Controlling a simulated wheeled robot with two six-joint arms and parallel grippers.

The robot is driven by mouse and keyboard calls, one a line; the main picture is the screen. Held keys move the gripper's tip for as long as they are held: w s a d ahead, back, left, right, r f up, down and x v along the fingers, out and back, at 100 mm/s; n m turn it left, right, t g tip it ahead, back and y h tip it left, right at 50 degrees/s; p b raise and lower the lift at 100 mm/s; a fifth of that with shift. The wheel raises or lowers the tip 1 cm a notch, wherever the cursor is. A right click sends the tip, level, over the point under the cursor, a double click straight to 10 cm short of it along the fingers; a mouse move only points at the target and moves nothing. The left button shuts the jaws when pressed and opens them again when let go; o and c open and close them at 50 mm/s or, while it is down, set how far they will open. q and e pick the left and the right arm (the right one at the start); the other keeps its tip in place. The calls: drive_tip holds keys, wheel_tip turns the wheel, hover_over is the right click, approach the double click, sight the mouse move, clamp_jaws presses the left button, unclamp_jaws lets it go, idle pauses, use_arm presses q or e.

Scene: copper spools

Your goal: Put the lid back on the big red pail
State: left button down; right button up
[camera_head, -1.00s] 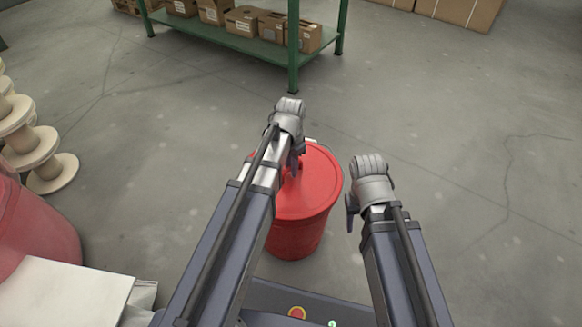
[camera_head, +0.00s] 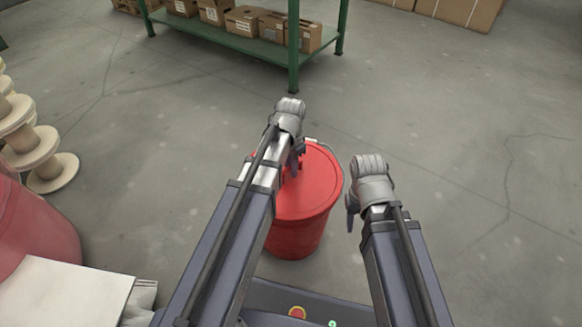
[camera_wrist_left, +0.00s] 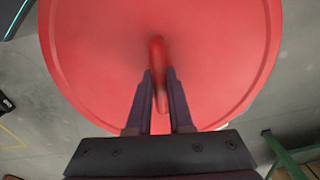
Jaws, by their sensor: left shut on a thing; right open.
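The big red pail (camera_head: 296,240) stands upright on the floor in front of me. Its round red lid (camera_head: 318,185) lies over the pail's mouth and looks about level; I cannot tell whether it is fully seated. In the left wrist view the lid (camera_wrist_left: 100,60) fills most of the picture, with a raised red handle (camera_wrist_left: 157,50) across its middle. My left gripper (camera_head: 297,168) is above the lid, and its two fingers (camera_wrist_left: 160,82) are shut on the handle. My right gripper (camera_head: 350,215) is open and empty, to the right of the pail.
A green shelf (camera_head: 265,50) with cardboard boxes stands behind the pail. Pale spools (camera_head: 35,150) stand at the left, near a large red rounded container (camera_head: 35,235) and a white block (camera_head: 65,295). The floor to the right is clear.

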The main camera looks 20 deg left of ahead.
use_arm(q)
drive_tip(key=shift+f, duration=0.15)
idle(0.4)
drive_tip(key=shift+c, duration=1.3)
unclamp_jaws()
drive_tip(key=shift+r+p, duration=3.5)
drive_tip(key=shift+r, duration=0.05)
clamp_jaws()
